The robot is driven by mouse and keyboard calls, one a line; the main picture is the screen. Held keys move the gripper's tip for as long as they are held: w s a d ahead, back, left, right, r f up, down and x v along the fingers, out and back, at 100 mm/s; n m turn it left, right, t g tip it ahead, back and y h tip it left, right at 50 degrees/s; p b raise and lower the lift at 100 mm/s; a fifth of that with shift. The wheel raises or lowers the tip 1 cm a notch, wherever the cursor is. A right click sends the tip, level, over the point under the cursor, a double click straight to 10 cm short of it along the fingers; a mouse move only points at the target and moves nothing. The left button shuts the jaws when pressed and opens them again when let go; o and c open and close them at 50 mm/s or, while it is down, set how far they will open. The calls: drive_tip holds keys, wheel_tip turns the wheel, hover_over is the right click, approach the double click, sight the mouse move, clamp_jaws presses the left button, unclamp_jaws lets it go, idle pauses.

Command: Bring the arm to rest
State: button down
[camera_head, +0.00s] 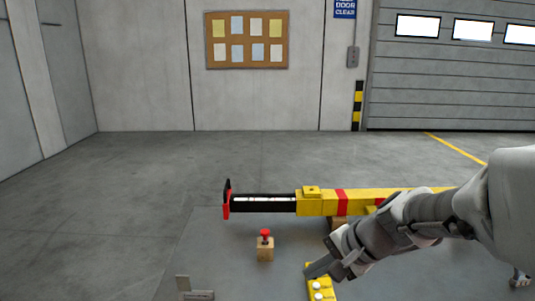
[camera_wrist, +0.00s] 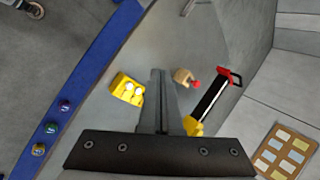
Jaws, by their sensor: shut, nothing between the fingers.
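My gripper (camera_head: 312,271) is at the lower middle of the head view, beside and seemingly above the yellow box with white buttons (camera_head: 320,291). Its two fingers are together and empty, as the wrist view also shows (camera_wrist: 160,76). In the wrist view the yellow box (camera_wrist: 127,89) lies to the left of the fingers, apart from them in the picture. My arm comes in from the right and covers part of the long yellow train piece (camera_head: 318,203).
A wooden block with a red button (camera_head: 265,250) and a grey bracket (camera_head: 196,294) stand on the grey table (camera_head: 225,260). The train piece's black front (camera_head: 262,204) ends in a red-edged plate. The wrist view shows a blue edge strip (camera_wrist: 75,100) with coloured buttons.

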drive_tip(key=s+d+r+n+h+p, duration=0.2)
drive_tip(key=s+r+n, duration=0.3)
drive_tip(key=s, duration=0.2)
drive_tip(key=s+d+r+n+h+p, duration=0.2)
drive_tip(key=s+r+n+h, duration=0.1)
drive_tip(key=s, duration=0.5)
drive_tip(key=shift+s+d+r+n+t+h, duration=0.3)
drive_tip(key=shift+r+n+t, duration=0.1)
drive_tip(key=shift+r+n, duration=0.5)
drive_tip(key=shift+w, duration=0.1)
idle(0.6)
